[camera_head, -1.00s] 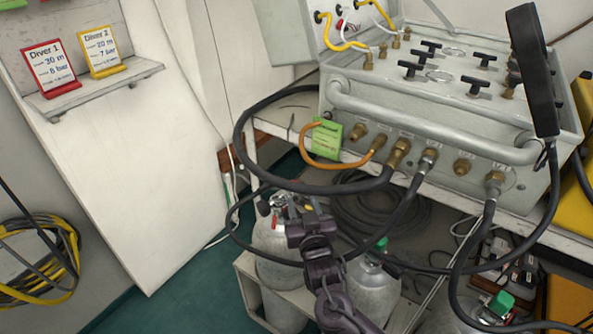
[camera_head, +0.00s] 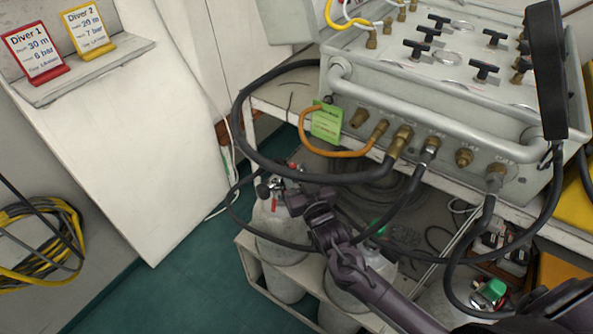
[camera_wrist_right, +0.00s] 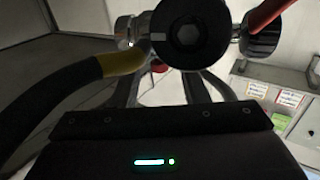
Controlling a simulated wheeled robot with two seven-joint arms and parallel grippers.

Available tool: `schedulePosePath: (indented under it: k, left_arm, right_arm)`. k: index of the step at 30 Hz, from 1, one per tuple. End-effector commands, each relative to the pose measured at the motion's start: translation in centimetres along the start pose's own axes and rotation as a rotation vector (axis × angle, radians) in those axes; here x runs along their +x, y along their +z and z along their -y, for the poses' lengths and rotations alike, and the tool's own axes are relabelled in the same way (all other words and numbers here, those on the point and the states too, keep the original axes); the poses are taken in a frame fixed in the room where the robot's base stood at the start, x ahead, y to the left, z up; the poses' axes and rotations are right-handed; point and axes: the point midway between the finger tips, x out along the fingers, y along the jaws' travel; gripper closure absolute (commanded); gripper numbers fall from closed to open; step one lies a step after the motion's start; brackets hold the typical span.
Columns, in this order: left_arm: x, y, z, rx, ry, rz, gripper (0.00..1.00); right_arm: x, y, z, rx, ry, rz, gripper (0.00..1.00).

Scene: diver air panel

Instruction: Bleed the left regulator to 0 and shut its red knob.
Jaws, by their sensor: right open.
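The left regulator (camera_head: 265,190) sits on top of the left grey cylinder (camera_head: 268,222), below the panel. In the right wrist view a round dark regulator part (camera_wrist_right: 190,32) fills the top centre, with silver fittings on both sides. A red part (camera_wrist_right: 268,14) is at the upper right of it, and a small red spot (camera_wrist_right: 159,67) shows between my fingers. I cannot tell which is the red knob. My right gripper (camera_head: 284,192) is open at the regulator; its fingers (camera_wrist_right: 172,85) point towards it. Contact is unclear and the gauge reading cannot be seen. My left gripper is out of view.
The grey air panel (camera_head: 430,110) with black valves and brass fittings stands above on a white bench. Black hoses (camera_head: 237,140) loop around the cylinders and my right arm. A second cylinder (camera_head: 375,268) stands to the right. Green floor (camera_head: 190,275) is clear at left.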

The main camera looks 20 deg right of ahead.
Motion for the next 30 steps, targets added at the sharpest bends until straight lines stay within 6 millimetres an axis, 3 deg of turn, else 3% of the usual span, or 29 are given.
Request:
schedulePosePath:
  k: [11, 21, 30]
  left_arm:
    - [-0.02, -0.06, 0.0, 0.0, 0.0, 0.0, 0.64]
    - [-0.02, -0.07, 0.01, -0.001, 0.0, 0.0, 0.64]
    - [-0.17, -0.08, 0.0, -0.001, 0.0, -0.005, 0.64]
  right_arm:
    - [0.84, 0.0, -0.01, 0.0, 0.001, 0.001, 0.59]
    - [0.81, 0.0, -0.01, 0.0, 0.001, 0.001, 1.0]
    - [0.93, -0.11, 0.41, 0.01, 0.103, -0.003, 1.0]
